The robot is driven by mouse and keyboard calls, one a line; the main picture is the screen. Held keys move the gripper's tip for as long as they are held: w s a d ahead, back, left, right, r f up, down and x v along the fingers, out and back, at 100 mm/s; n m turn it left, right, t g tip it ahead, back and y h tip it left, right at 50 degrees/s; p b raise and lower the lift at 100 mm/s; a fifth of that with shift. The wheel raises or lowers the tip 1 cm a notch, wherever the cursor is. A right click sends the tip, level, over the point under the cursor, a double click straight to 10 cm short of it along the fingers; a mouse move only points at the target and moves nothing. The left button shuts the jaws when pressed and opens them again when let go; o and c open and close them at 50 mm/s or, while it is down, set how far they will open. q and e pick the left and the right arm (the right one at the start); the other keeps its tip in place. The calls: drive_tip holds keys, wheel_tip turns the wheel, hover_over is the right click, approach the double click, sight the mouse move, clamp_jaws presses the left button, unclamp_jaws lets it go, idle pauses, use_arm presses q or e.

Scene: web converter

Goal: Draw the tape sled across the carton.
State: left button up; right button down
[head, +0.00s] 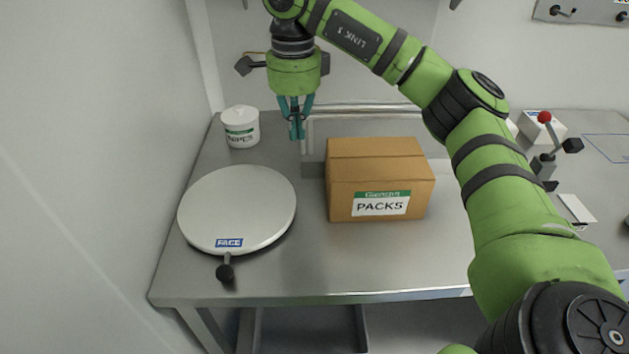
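The brown carton (378,165), with a white and green label reading "PACKS", stands on the steel bench left of my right arm. My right gripper (297,131) points down behind and left of the carton, clear of it. Its teal fingers are close together at the tips, beside a thin upright metal piece. I cannot tell whether they are shut on it. I cannot tell which of these parts is the tape sled. My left gripper is not in view.
A round white plate marked "FACE" (237,208), with a black-knobbed lever, fills the bench's left side. A white lidded tub (241,127) stands behind it. A red-knobbed lever (545,135) is at the right. The bench (340,262) is bare in front of the carton.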

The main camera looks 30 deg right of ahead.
wheel_tip(320, 180, down, 11)
drive_tip(key=shift+w+r+p, duration=0.15)
drive_tip(key=shift+p, duration=0.9)
drive_tip(key=d, duration=0.1)
drive_tip(key=s+d+p, duration=0.1)
drive_tip(key=d, duration=0.1)
drive_tip(key=shift+s, duration=0.15)
drive_tip(key=shift+s+d, duration=0.25)
drive_tip(key=shift+d, duration=0.1)
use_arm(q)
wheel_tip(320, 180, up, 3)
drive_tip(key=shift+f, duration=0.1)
use_arm(e)
drive_tip(key=shift+w, duration=0.1)
